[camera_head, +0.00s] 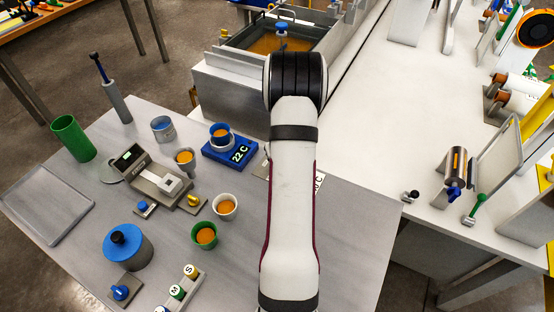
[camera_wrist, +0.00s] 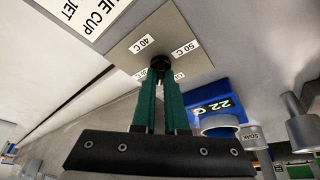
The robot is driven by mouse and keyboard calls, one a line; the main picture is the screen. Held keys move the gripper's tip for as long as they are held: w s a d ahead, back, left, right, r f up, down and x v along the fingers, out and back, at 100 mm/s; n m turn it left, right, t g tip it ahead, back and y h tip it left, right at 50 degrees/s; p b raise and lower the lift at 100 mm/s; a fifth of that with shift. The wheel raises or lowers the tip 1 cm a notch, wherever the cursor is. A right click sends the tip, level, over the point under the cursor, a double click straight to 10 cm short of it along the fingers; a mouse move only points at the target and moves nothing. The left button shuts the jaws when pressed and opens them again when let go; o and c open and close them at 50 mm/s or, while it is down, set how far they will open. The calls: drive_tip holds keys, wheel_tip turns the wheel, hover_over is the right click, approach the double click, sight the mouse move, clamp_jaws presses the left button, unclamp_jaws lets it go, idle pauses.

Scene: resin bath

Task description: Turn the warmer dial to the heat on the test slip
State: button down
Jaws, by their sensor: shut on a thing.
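My gripper (camera_wrist: 160,82) has two green fingers, shut on the black dial knob (camera_wrist: 160,63). The knob sits on a grey dial plate (camera_wrist: 168,24) with white labels; 40 C and 50 C are readable, others are partly covered by the fingers. The blue warmer (camera_head: 218,157) reads 22 C and carries a blue cup (camera_head: 220,130); its display also shows in the wrist view (camera_wrist: 212,107). A white printed slip (camera_wrist: 88,12) beside the plate shows "UE CUP" and "JET", cut off by the frame. In the head view my arm hides the gripper and knob; a slip edge (camera_head: 320,182) ending in "C" shows.
Left of my arm stand a white cup (camera_head: 225,206), a green cup (camera_head: 205,235), a scale (camera_head: 160,185) and a blue-lidded pot (camera_head: 127,248). A resin bath (camera_head: 262,42) lies behind. The bench (camera_head: 385,130) at right is partly clear.

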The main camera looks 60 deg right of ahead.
drive_tip(key=shift+m+h, duration=0.4)
drive_tip(key=shift+m, duration=0.5)
drive_tip(key=shift+g, duration=0.3)
drive_tip(key=c, duration=0.9)
unclamp_jaws()
drive_tip(key=shift+c, duration=0.2)
drive_tip(key=v, duration=1.6)
drive_tip(key=shift+d, duration=0.1)
